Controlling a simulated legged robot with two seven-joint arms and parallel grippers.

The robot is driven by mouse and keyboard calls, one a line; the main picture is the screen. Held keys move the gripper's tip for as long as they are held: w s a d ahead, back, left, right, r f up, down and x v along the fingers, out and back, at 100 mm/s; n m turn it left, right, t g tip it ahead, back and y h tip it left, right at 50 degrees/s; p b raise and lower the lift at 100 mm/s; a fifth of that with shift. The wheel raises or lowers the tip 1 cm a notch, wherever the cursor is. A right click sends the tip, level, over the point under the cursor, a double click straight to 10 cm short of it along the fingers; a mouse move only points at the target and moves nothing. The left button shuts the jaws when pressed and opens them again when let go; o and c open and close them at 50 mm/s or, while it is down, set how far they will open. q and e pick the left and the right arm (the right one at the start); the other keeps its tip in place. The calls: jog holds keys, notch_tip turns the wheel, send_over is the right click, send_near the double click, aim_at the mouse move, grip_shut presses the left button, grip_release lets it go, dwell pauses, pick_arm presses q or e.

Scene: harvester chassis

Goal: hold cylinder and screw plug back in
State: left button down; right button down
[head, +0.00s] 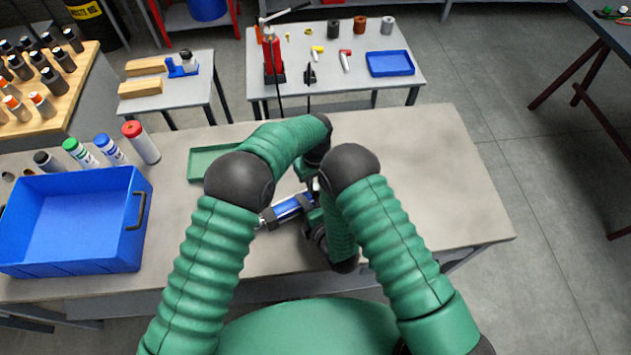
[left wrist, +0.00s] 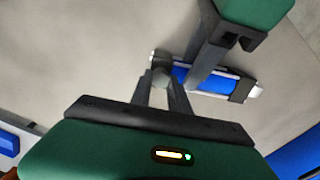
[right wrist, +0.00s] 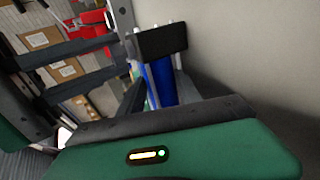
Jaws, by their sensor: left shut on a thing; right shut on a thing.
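The blue cylinder (head: 290,208) with dark and silver ends lies roughly level over the near middle of the table, partly hidden by my arms; it also shows in the left wrist view (left wrist: 208,81) and upright in the right wrist view (right wrist: 161,84). My right gripper (right wrist: 158,88) is shut around its blue body. My left gripper (left wrist: 162,82) is shut on a small grey piece, seemingly the plug (left wrist: 161,74), at one end of the cylinder. Whether the plug is seated or threaded cannot be told. In the head view both grippers are largely hidden.
A blue bin (head: 70,225) stands at the table's left, with several capped bottles behind it. A shallow green tray (head: 205,160) lies behind my left arm. The table's right side (head: 440,180) is clear. A back table holds tools and a blue tray (head: 390,63).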

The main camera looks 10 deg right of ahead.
pick_arm(q)
jog(key=m, duration=1.3)
jog(key=shift+m, duration=0.3)
jog(key=m, duration=0.3)
jog(key=shift+m, duration=0.4)
jog(key=m, duration=0.6)
jog(key=shift+m, duration=0.4)
jog(key=m, duration=1.9)
jog(key=shift+m, duration=0.4)
jog(key=m, duration=0.4)
jog(key=shift+w+m, duration=0.1)
jog(key=shift+m, duration=0.2)
